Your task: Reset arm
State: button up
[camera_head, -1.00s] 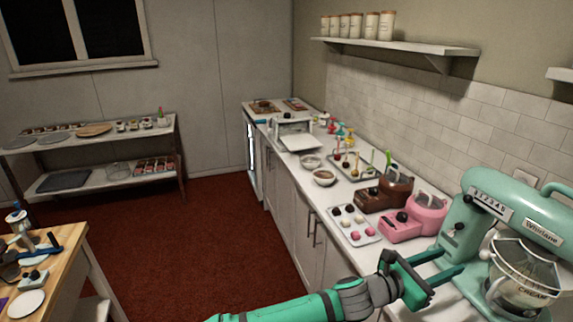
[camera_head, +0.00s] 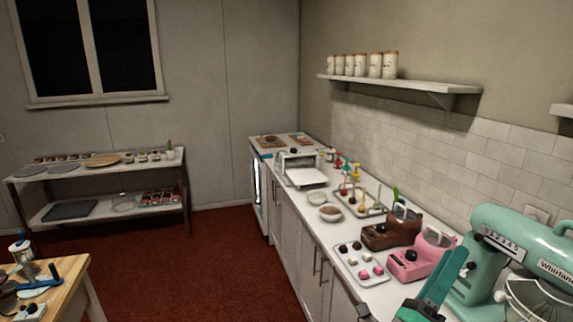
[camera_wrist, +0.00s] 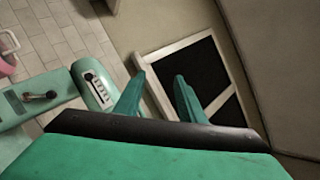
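My gripper (camera_wrist: 157,98) shows in the wrist view with its two green fingers apart and nothing between them. It points toward the window (camera_wrist: 195,75) and the wall. In the head view my gripper (camera_head: 440,285) is at the lower right, in front of the mint stand mixer (camera_head: 495,250). Part of the arm is cut off by the bottom edge. The mixer also shows at the left of the wrist view (camera_wrist: 95,85).
The white counter (camera_head: 315,230) holds a pink machine (camera_head: 415,262), a brown machine (camera_head: 385,236), a tray of small cakes (camera_head: 350,250) and bowls. A wall shelf (camera_head: 410,84) bears canisters. A wooden table (camera_head: 60,300) stands lower left. The red floor (camera_head: 220,270) between is clear.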

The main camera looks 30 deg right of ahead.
jog(key=w+a+f+n+t+y, duration=0.2)
jog(key=w+a+n+t+y, duration=0.15)
jog(key=a+n+t, duration=0.45)
jog(key=w+a+f+n+t+y, duration=0.35)
jog(key=n+t, duration=0.25)
jog(key=n, duration=0.4)
jog(key=a+f+n+t+y, duration=0.3)
jog(key=a+f+n+y, duration=0.8)
jog(key=a+f+n, duration=0.15)
jog(key=s+a+f+n+g+y, duration=0.1)
jog(key=s+a+f+n+y, duration=0.25)
jog(key=a+f, duration=0.35)
jog(key=s+a+f+n+g+y, duration=0.2)
jog(key=s+a+f, duration=0.3)
jog(key=a+f, duration=0.1)
jog(key=s+a+f+n+g+y, duration=0.1)
jog(key=s+a+f, duration=0.2)
jog(key=s+a, duration=0.3)
jog(key=s+a+f+n+g+y, duration=0.1)
jog(key=s+a+f+g, duration=0.1)
jog(key=s+a, duration=0.4)
jog(key=s+f, duration=0.1)
jog(key=s, duration=0.2)
jog(key=shift+f+n+g, duration=0.3)
jog(key=shift+n, duration=0.1)
jog(key=shift+a, duration=0.1)
jog(key=shift+c, duration=0.6)
